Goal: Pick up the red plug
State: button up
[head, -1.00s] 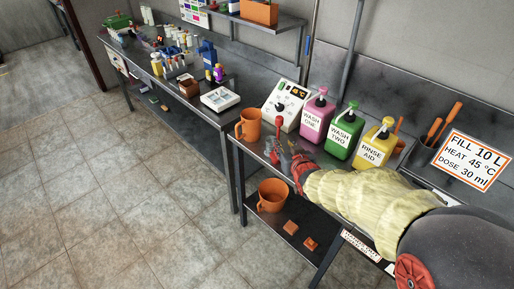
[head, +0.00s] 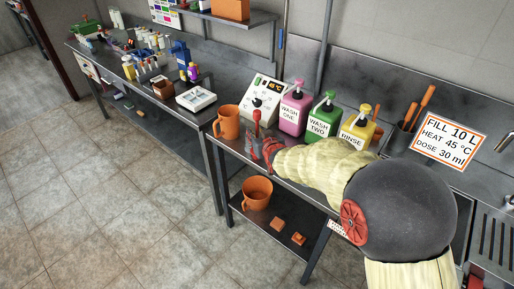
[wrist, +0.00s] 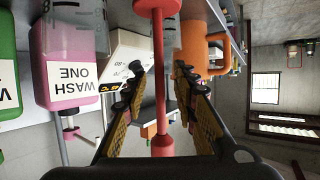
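The red plug (wrist: 159,75) stands between my two fingers in the wrist view, which is upside down. Its wide base is at the picture's top, and its slim stem runs down to a thicker end near my palm. In the head view the plug (head: 257,117) shows as a thin red upright on the bench, left of the pink bottle. My gripper (wrist: 159,70) is open around the stem, with a gap visible on each side. In the head view my gripper (head: 264,148) is low over the bench's front part, partly covering the plug's lower part.
An orange jug (head: 228,122) stands close left of the plug, with a white control box (head: 262,97) behind. Pink (head: 296,110), green (head: 322,118) and yellow (head: 357,130) bottles line the bench to the right. Another orange jug (head: 257,192) is on the lower shelf.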

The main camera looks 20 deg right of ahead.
jog(key=shift+c, duration=1.2)
jog(key=c, duration=0.4)
grip_shut()
